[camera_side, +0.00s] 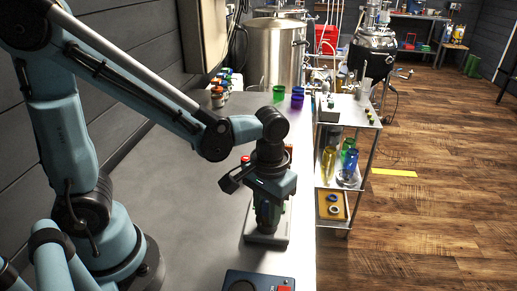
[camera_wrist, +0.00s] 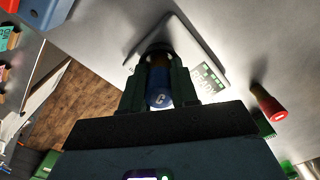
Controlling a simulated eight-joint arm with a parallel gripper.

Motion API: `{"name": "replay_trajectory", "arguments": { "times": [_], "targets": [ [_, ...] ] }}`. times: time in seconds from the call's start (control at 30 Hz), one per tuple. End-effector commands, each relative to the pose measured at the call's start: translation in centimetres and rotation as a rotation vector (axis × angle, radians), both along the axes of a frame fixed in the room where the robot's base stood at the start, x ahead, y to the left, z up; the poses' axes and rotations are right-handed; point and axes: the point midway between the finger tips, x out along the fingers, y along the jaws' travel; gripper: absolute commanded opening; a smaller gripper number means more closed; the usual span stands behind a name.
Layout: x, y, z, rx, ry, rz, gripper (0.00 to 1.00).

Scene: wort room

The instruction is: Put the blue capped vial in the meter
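The blue capped vial (camera_wrist: 160,98) is between the two dark fingers of my gripper (camera_wrist: 158,76) in the wrist view. Its cap, marked with a pale letter, faces the camera, and the fingers look shut on its sides. The meter (camera_wrist: 205,72) is a pale grey unit with a small display and green marks. Its dark round well lies around or just beyond the vial's far end; I cannot tell whether the vial is inside. In the side view my gripper (camera_side: 268,214) points down over the meter (camera_side: 262,239), hiding most of the vial.
A red-capped vial (camera_wrist: 270,103) is right of the meter in the wrist view. A dark blue box (camera_side: 256,281) with a red part is at the bench's front edge. Green and purple cups (camera_side: 297,98) stand farther back. The bench left of the meter is clear.

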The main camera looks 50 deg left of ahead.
Motion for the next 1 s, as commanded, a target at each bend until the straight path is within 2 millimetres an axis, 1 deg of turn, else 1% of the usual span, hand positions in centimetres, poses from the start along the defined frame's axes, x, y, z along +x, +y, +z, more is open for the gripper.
{"name": "replay_trajectory", "arguments": {
  "times": [0.17, 0.7, 0.9, 1.0],
  "targets": [
    [0.1, 0.0, 1.9, -0.003, -0.012, 0.0, 0.54],
    [-0.1, 0.0, 9.6, -0.003, -0.008, 0.0, 0.54],
    [0.0, 0.0, 11.6, -0.003, -0.008, 0.0, 0.54],
    [0.0, 0.0, 12.1, -0.003, -0.008, 0.0, 0.54]
  ]
}}
